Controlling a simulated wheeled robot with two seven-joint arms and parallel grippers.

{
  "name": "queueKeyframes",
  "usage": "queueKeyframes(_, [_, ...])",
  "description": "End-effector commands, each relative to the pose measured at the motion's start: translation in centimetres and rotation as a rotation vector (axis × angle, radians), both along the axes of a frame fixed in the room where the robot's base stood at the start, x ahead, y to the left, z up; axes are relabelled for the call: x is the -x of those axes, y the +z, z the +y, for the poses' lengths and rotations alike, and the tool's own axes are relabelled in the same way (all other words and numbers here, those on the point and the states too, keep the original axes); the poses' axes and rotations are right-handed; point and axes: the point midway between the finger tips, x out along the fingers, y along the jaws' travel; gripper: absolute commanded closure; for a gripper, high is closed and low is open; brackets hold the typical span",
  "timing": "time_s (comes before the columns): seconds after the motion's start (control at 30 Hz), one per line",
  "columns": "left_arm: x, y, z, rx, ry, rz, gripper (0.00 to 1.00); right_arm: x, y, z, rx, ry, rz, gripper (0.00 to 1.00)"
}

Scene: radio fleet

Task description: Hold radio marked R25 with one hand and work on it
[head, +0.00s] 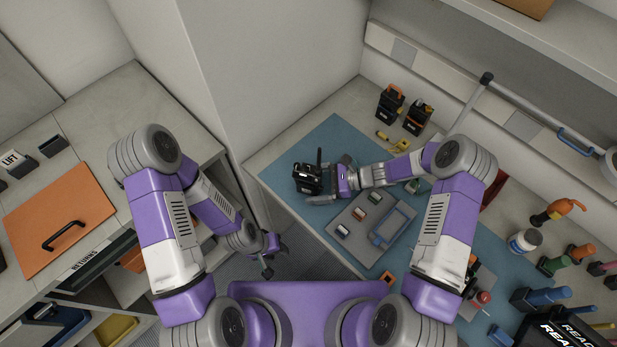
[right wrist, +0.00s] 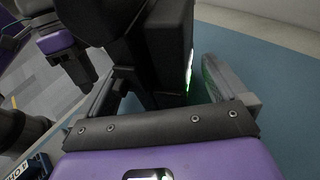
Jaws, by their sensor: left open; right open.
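A black radio (head: 306,180) with a short antenna stands on the blue mat (head: 335,135) near its left edge. No R25 mark is readable on it. My right gripper (head: 328,184) is open at the radio's right side. In the right wrist view the radio's dark body (right wrist: 168,50) stands between the two fingers of my right gripper (right wrist: 170,90), with a green glow on one side. I cannot tell whether the fingers touch it. My left gripper (head: 274,262) is open and empty, low in front of the bench edge, apart from the radio.
A grey tray (head: 345,255) with several small parts lies on the mat. Bottles and several coloured-handled tools (head: 540,298) fill the right side. An orange panel (head: 60,220) lies on the left counter.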

Motion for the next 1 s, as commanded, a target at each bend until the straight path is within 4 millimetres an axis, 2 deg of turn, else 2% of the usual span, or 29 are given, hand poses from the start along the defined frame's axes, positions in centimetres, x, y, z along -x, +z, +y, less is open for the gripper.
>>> queueKeyframes(0.13, [0.0, -0.28, -0.01, 0.0, 0.0, 0.0, 0.58, 0.01, -0.23, 0.66, 0.0, 0.0, 0.001, 0.0])
queueKeyframes(0.43, [0.01, -0.25, -0.01, 0.0, 0.0, 0.0, 0.58, 0.02, -0.2, 0.79, 0.0, 0.0, 0.001, 0.0])
queueKeyframes(0.8, [0.01, -0.26, 0.0, 0.0, 0.0, 0.0, 0.58, 0.05, -0.22, 0.77, 0.0, 0.001, 0.001, 0.57])
queueKeyframes(1.0, [0.01, -0.26, 0.0, 0.0, 0.0, 0.0, 0.58, 0.06, -0.21, 0.77, -0.001, 0.001, 0.0, 0.57])
